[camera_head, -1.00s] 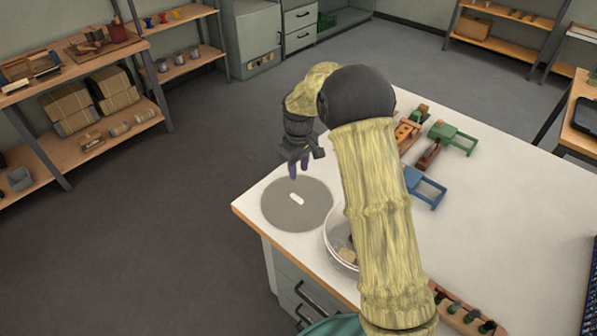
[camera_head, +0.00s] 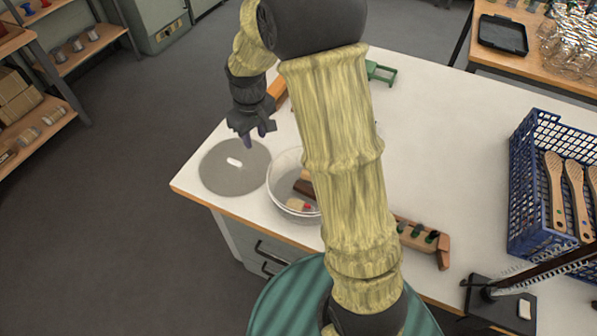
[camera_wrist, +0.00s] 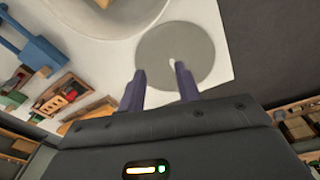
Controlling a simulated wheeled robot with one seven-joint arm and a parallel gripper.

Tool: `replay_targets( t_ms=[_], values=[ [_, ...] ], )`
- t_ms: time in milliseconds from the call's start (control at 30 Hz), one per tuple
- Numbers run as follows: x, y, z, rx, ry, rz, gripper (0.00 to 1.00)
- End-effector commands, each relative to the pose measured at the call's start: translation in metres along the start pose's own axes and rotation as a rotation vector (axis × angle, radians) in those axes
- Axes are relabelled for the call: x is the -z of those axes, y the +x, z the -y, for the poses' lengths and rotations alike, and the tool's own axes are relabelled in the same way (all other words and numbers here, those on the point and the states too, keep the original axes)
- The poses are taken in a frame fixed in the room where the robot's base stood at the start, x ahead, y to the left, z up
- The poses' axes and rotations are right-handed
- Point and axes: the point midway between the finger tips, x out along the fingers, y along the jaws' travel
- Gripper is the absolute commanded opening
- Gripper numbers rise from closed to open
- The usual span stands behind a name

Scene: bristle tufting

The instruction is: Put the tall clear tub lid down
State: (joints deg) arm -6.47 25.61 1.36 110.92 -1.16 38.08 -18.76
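The lid (camera_head: 218,178) is a flat grey disc with a small white handle. It lies on the white table near its left corner, beside the clear tub (camera_head: 273,182). In the wrist view the lid (camera_wrist: 160,58) shows just beyond my fingertips. My gripper (camera_head: 254,138) is above the table near the lid's far right edge. In the wrist view its two purple fingers (camera_wrist: 160,78) stand apart with nothing between them. The tub has its top uncovered and holds wooden pieces; my arm hides its right side.
A blue crate (camera_head: 520,190) with wooden brushes stands at the right. A wooden rack (camera_head: 443,250) sits at the table's front. Green and blue clamp-like items (camera_wrist: 38,48) lie beyond the tub. The table between my arm and the crate is mostly clear.

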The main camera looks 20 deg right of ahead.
Motion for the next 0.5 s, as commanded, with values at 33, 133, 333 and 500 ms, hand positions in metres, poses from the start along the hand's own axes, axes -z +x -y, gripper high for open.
replay_targets(
  t_ms=[33, 133, 333, 500],
  values=[
    [-0.021, -0.009, 0.0, -0.007, 0.053, -0.015, 0.34],
    [-0.06, -0.021, 0.002, -0.019, 0.16, -0.044, 0.34],
    [-0.138, -0.035, 0.014, -0.038, 0.368, -0.105, 0.34],
    [-0.174, -0.036, 0.023, -0.043, 0.465, -0.132, 0.34]
  ],
)
